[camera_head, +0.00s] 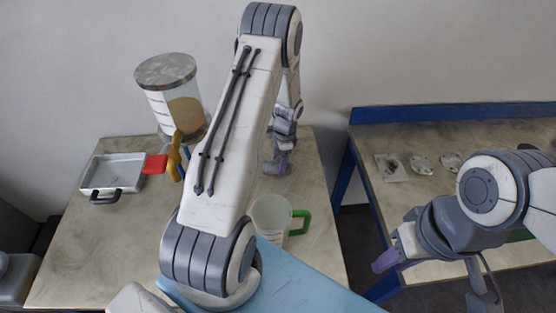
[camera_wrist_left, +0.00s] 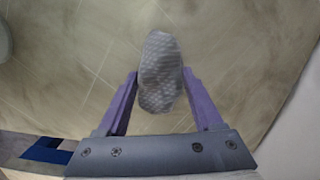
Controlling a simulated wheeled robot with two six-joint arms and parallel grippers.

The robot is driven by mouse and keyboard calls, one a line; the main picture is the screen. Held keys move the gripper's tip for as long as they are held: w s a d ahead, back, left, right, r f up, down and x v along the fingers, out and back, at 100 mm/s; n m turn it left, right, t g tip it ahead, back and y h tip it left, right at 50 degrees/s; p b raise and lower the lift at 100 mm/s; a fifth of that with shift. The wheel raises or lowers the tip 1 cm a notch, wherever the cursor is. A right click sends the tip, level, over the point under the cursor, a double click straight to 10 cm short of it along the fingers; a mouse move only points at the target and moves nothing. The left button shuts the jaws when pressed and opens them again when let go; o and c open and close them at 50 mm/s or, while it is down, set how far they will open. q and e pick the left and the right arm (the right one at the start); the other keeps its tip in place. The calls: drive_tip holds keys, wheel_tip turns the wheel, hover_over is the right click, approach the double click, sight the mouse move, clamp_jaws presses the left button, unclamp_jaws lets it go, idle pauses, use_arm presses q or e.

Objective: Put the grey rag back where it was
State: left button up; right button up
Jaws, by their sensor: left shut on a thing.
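The grey rag (camera_wrist_left: 160,72) is a bunched, patterned cloth in the left wrist view. My left gripper's purple fingers stand on both sides of it, shut on it, with the pale tabletop (camera_wrist_left: 85,60) below. In the head view my left gripper (camera_head: 276,163) is over the back right part of the left table (camera_head: 85,245), partly behind my arm. The rag cannot be made out there. My right gripper (camera_head: 387,261) hangs between the two tables, seen edge-on, so its opening cannot be told.
A pitcher (camera_head: 270,217) with a green handle stands right of my left arm. The right table (camera_head: 430,190) holds small flat items.

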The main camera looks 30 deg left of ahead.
use_arm(q)
drive_tip(key=shift+f, duration=0.15)
drive_tip(key=o, duration=1.3)
